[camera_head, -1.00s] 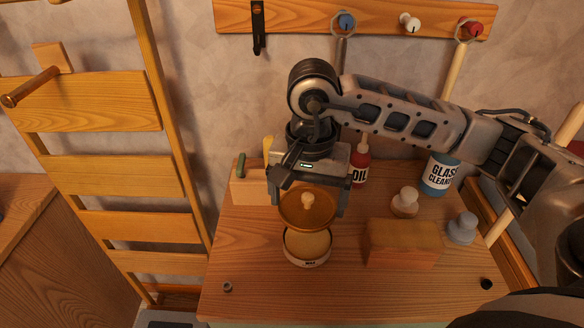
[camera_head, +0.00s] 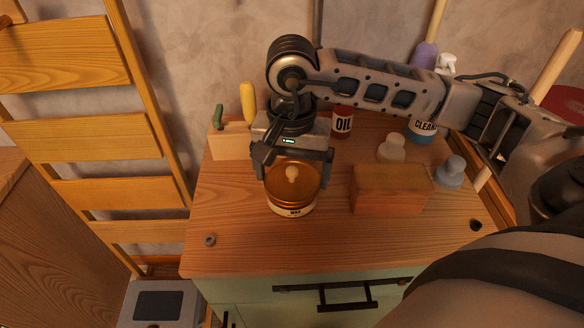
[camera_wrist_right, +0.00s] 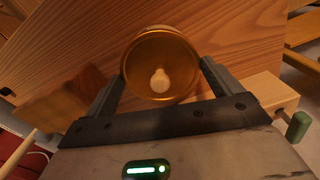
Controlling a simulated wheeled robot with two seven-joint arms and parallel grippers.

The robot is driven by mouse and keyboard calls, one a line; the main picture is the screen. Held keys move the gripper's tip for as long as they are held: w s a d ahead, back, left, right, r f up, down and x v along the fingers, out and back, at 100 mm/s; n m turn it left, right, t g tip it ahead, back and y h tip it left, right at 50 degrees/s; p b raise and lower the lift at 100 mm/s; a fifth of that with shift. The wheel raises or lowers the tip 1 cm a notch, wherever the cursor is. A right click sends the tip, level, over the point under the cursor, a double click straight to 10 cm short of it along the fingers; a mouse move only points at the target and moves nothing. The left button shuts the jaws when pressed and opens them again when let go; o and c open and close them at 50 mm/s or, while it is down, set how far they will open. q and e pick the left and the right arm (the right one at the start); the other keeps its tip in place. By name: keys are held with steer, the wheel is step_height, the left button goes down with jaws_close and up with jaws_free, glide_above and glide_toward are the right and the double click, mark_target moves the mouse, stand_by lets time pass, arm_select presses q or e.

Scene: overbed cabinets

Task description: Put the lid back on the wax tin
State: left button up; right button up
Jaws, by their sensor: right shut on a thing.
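The orange-brown lid (camera_head: 281,185) with a pale round knob is between the fingers of my right gripper (camera_head: 293,174), which is shut on its rim. The wax tin (camera_head: 294,211), pale with a "WAX" label, stands upright on the wooden top directly below the lid. The lid covers the tin's opening and looks level with its rim; I cannot tell whether it is fully seated. In the right wrist view the lid (camera_wrist_right: 143,68) lies between both fingers, with a little of the tin's edge showing behind it. My left gripper is not in view.
An oil bottle (camera_head: 342,123), a glass cleaner bottle (camera_head: 422,130) and a wooden holder (camera_head: 230,142) stand farther back.

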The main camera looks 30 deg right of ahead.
steer(key=shift+b, duration=0.65)
stand_by(1.4)
steer(key=shift+f+b, duration=0.2)
steer(key=shift+b, duration=0.65)
stand_by(0.9)
stand_by(0.4)
steer(key=o, duration=0.7)
steer(key=shift+r, duration=0.1)
steer(key=shift+r+p, duration=1.15)
steer(key=shift+r, duration=0.8)
steer(key=shift+r+p, duration=0.8)
steer(key=shift+r, duration=0.7)
